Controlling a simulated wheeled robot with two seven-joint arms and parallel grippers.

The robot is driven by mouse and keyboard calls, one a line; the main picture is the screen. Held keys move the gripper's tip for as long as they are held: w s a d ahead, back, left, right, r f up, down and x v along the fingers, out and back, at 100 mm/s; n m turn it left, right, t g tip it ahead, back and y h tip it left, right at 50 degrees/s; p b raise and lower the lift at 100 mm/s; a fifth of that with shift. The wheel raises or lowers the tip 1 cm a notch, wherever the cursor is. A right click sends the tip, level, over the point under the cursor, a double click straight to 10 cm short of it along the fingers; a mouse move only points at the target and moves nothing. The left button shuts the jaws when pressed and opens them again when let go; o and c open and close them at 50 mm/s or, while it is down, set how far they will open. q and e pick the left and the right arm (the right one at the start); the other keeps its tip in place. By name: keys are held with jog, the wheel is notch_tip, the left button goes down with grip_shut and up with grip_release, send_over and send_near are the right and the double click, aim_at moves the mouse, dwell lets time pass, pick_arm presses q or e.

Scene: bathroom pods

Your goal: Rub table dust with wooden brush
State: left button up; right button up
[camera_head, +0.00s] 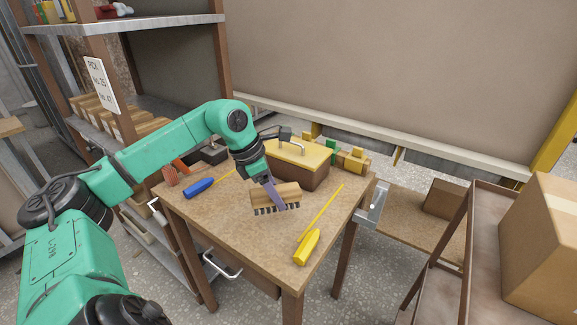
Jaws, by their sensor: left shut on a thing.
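A wooden brush (263,197) with dark bristles is at the middle of the wooden table (235,224), bristles down. I cannot tell whether the bristles touch the top. My left gripper (279,200) is shut on the brush, its purple finger in front of the wooden block. My left arm reaches in from the left. Dust cannot be made out on the speckled tabletop. My right gripper is not in view.
A blue-handled screwdriver (200,187) lies at the table's left, a yellow-handled one (307,247) at the front right. A yellow-topped box (299,152) stands at the back. A shelf (150,22) rises behind left; a cardboard box (548,250) is at right.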

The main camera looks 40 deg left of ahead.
pick_arm(q)
jog(key=shift+r+p, duration=0.9)
jog(key=shift+r, duration=0.6)
jog(key=shift+f, duration=0.1)
